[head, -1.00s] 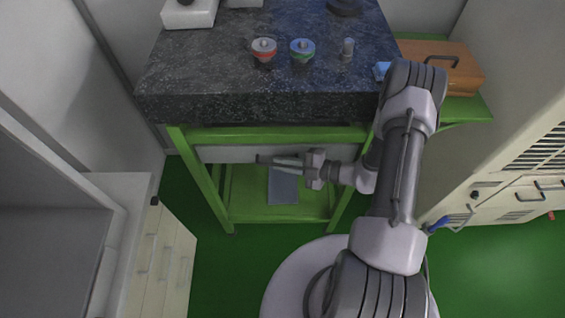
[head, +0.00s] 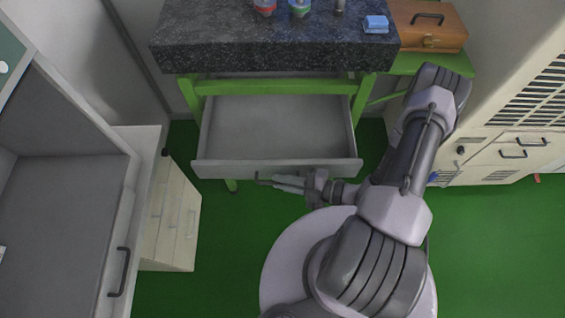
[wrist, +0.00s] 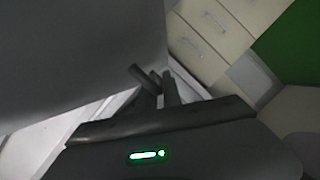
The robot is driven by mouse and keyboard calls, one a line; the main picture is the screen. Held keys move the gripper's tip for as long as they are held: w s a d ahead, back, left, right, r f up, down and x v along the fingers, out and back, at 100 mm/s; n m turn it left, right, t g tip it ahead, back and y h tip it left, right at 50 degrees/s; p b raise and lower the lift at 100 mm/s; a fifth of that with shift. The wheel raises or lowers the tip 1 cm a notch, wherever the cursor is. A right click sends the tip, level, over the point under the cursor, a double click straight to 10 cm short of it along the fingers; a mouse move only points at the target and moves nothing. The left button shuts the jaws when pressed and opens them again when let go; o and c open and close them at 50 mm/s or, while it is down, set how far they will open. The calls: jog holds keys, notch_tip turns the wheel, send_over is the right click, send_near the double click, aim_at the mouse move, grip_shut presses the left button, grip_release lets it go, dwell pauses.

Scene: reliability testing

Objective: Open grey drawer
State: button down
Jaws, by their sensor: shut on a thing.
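The grey drawer (head: 280,128) is pulled well out from under the dark stone-topped green table. Its inside shows and looks empty. My gripper (head: 268,181) is at the lower front of the drawer, left of its middle, and is shut on the drawer's handle, which is mostly hidden in the head view. In the wrist view my gripper's fingers (wrist: 157,85) are close together beside the large grey drawer front (wrist: 70,60).
On the table (head: 270,55) stand two small capped containers, one red-marked (head: 265,8) and one green-marked (head: 299,10), and a blue block (head: 376,24). A brown case (head: 428,25) sits to the right. Cream drawers (head: 172,220) stand at left. Green floor is free at right.

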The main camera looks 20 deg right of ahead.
jog(key=shift+s+a, duration=0.2)
jog(key=shift+s, duration=0.35)
jog(key=shift+s+a, duration=0.15)
jog(key=shift+s, duration=0.35)
jog(key=c, duration=1.8)
grip_release()
jog(key=shift+d, duration=0.1)
jog(key=p+v, duration=0.3)
jog(key=v, duration=1.4)
jog(key=shift+s+d+f, duration=0.1)
jog(key=shift+s, duration=0.15)
